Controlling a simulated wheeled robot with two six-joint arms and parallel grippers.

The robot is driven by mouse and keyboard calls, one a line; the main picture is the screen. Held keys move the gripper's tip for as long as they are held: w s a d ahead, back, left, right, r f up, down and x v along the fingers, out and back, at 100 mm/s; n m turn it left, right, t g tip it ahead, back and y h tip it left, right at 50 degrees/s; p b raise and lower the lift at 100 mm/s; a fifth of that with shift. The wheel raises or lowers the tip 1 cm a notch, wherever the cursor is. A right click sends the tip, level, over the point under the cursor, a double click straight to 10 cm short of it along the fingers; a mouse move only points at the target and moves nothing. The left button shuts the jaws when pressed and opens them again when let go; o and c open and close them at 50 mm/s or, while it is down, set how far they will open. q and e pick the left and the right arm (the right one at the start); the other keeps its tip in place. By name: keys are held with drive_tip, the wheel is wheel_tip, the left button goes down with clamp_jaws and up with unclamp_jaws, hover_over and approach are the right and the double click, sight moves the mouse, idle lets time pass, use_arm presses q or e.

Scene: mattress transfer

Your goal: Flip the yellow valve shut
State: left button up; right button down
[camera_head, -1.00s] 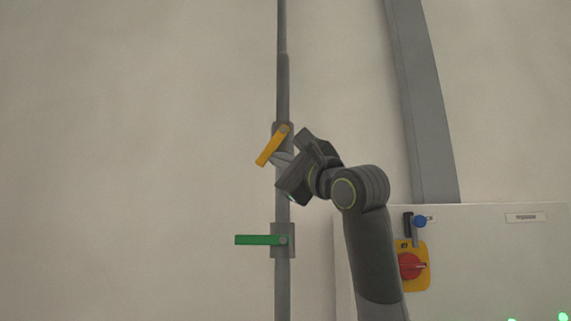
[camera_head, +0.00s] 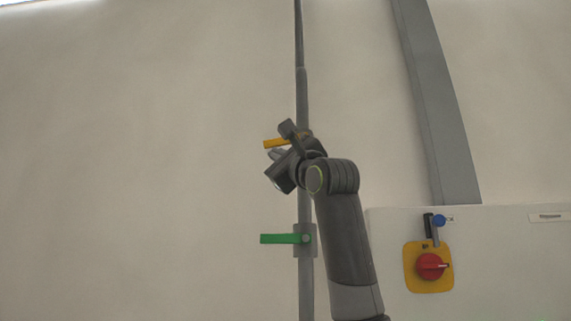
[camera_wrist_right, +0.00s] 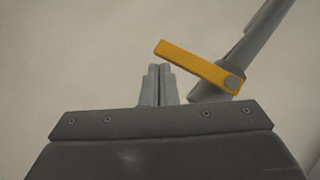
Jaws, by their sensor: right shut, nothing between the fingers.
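The yellow valve handle (camera_head: 275,143) sits on the upper part of the grey vertical pipe (camera_head: 302,95). In the head view it points left, close to level, and its pivot end is partly hidden by my right gripper (camera_head: 274,155). In the right wrist view the yellow handle (camera_wrist_right: 193,64) runs from its round pivot up and left, with its free end just beyond my fingertips (camera_wrist_right: 159,68). The right fingers are shut together with nothing between them. I cannot tell whether they touch the handle. My left gripper is not in view.
A green valve handle (camera_head: 281,239) lies level on the same pipe below. At the right is a white cabinet (camera_head: 500,255) with a red rotary switch (camera_head: 430,266) on a yellow plate and a blue knob (camera_head: 438,220). The wall at left is clear.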

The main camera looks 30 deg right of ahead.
drive_tip(key=shift+w+a+r, duration=0.15)
drive_tip(key=shift+a+r, duration=0.25)
drive_tip(key=shift+r, duration=0.25)
idle(0.3)
